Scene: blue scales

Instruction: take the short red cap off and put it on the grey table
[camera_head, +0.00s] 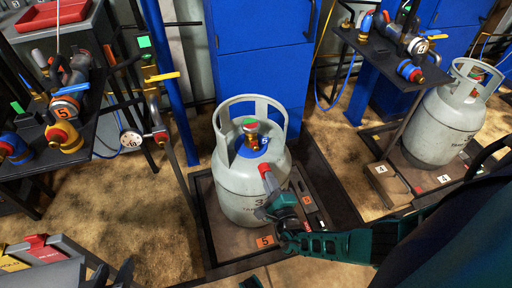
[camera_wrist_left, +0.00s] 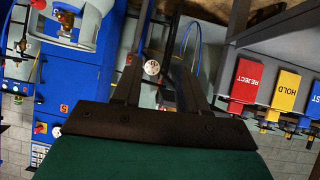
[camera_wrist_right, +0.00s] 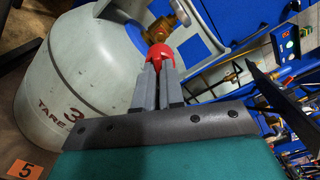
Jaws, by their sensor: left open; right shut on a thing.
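A grey gas cylinder (camera_head: 248,185), marked 3, stands upright on a scale platform (camera_head: 208,225) in the middle of the head view. Its brass valve (camera_head: 251,128) sits inside the collar. The short red cap (camera_wrist_right: 158,57) is between the fingertips of my right gripper (camera_wrist_right: 160,72), which is shut on it. In the head view the cap (camera_head: 268,178) shows in front of the cylinder's upper body. Brass shows just behind it in the right wrist view; I cannot tell if they touch. My left gripper (camera_wrist_left: 160,85) is open and empty. A grey table (camera_head: 45,276) shows at the lower left.
Red REJECT and yellow HOLD blocks (camera_wrist_left: 245,85) line the grey table's edge in the left wrist view. A dark bench (camera_head: 95,125) with valves stands at the left. A second cylinder (camera_head: 440,125) stands at the right. Blue cabinets (camera_head: 255,60) are behind.

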